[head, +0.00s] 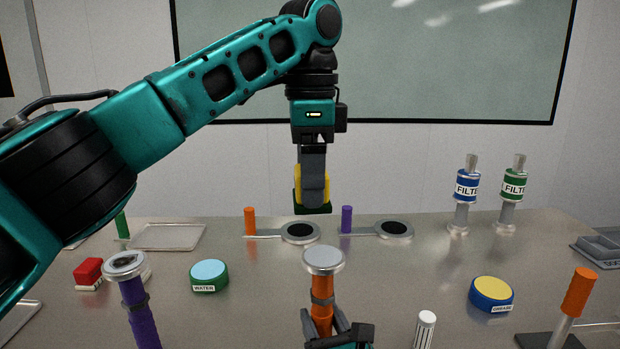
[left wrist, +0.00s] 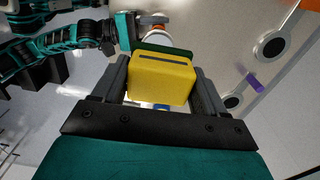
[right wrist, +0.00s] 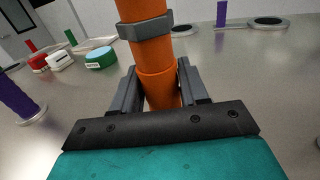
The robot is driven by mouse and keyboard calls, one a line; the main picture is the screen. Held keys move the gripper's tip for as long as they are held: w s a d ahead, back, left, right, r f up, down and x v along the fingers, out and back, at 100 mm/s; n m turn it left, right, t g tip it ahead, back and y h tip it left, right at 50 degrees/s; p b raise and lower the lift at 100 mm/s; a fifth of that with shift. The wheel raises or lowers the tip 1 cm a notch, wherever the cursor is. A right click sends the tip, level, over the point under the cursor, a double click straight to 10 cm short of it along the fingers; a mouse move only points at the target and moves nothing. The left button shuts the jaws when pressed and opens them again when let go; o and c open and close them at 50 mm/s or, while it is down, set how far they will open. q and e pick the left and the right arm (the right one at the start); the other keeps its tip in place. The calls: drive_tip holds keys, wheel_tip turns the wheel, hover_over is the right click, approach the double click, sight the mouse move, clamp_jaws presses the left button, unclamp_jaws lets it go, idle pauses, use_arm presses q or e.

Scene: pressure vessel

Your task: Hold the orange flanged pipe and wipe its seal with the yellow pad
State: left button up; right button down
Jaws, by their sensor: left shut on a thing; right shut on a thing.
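My left gripper (head: 313,190) is shut on the yellow pad (head: 298,184), which has a dark green face pointing down. The pad also fills the middle of the left wrist view (left wrist: 160,80). In the head view it hangs above the orange flanged pipe (head: 321,312), apart from it. My right gripper (head: 338,328) is shut on the pipe's lower part and holds it upright, as the right wrist view shows (right wrist: 158,90). The pipe's grey flange (head: 323,259) faces up. I cannot make out the seal's state on it.
A purple flanged pipe (head: 140,312) stands at left. A green-sided water tub (head: 209,275) and a red block (head: 88,271) lie near it. A blue grease tub (head: 491,293) and an orange-handled tool (head: 577,294) are at right. Two filters (head: 466,188) stand farther back.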

drive_tip(key=shift+c, duration=2.4)
unclamp_jaws()
drive_tip(key=v, duration=0.7)
drive_tip(key=shift+s, duration=0.3)
